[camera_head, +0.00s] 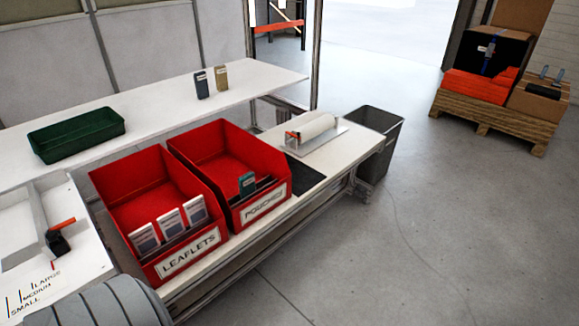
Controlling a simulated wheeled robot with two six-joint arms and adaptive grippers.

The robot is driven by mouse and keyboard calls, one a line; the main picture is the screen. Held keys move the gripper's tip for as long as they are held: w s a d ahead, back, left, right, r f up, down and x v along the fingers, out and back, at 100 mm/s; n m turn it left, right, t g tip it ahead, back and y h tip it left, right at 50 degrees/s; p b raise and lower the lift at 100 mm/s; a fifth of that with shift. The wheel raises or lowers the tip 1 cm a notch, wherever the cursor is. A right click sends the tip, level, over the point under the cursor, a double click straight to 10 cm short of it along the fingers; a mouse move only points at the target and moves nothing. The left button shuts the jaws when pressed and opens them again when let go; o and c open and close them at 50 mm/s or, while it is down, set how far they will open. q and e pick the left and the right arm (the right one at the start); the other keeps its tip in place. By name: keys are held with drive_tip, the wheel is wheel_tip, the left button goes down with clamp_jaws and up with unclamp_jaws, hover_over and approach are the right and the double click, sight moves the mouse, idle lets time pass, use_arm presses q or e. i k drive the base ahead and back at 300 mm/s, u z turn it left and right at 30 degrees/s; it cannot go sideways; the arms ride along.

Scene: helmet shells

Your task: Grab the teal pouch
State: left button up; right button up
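The teal pouch (247,183) stands upright at the front of the right red bin (210,143), which is labelled POUCHES. Its lower part is hidden behind dark dividers and the bin's front wall. Neither of my grippers is in view, so nothing is seen touching the pouch.
A red LEAFLETS bin (128,183) with several leaflets stands left of the pouch bin. A green tray (76,136), a dark pouch-like item (201,85) and a tan one (221,77) are on the raised shelf. A roll dispenser (316,131) and grey waste bin (379,143) are to the right.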

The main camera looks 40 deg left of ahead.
sight(247, 186)
drive_tip(key=z, duration=0.1)
drive_tip(key=i, duration=1.6)
drive_tip(key=u, duration=0.25)
drive_tip(key=i, duration=1.05)
drive_tip(key=u, duration=1.5)
drive_tip(key=i, duration=0.8)
drive_tip(key=u, duration=1.2)
drive_tip(key=i, duration=0.2)
